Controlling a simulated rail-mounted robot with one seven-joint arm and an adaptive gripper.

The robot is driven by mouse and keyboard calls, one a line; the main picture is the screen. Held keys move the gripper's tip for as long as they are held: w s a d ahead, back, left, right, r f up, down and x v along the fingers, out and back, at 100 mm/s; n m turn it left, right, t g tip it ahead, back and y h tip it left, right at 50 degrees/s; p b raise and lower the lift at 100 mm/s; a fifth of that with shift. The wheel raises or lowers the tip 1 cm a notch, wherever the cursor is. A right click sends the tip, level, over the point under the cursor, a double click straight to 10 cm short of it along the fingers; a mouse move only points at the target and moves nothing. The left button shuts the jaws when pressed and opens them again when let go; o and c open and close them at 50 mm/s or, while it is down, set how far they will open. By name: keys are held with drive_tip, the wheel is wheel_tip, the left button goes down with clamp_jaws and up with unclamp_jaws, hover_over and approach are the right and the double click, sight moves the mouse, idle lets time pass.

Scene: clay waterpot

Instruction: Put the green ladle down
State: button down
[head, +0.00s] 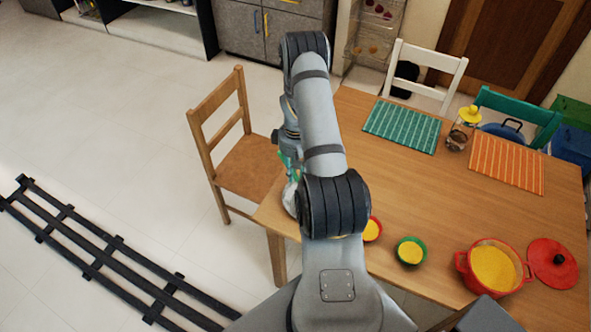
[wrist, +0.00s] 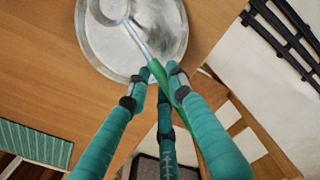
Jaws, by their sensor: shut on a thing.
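The green ladle shows in the wrist view, with a green handle (wrist: 158,73) and a metal bowl at the top edge. My gripper (wrist: 155,78), with teal fingers, is shut on the handle. The ladle's metal end lies over a round metal tray (wrist: 96,58) on the wooden table; I cannot tell whether it touches the tray. In the head view my arm hides the ladle and most of the gripper. A sliver of the metal tray (head: 290,199) shows beside my arm at the table's left edge.
A red pot (head: 466,266) of yellow food, its red lid (head: 553,263), a green bowl (head: 399,247) and a red bowl (head: 377,229) stand on the table (head: 400,190). A jar (head: 459,136) stands between two placemats. A wooden chair (head: 240,162) is at the left. The table's middle is clear.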

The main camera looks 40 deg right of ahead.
drive_tip(key=shift+f, duration=0.15)
drive_tip(key=shift+f, duration=0.2)
drive_tip(key=c, duration=1.5)
unclamp_jaws()
drive_tip(key=shift+c, duration=0.2)
drive_tip(key=shift+r, duration=0.2)
wheel_tip(320, 180, up, 12)
drive_tip(key=b, duration=0.2)
drive_tip(key=shift+d, duration=0.1)
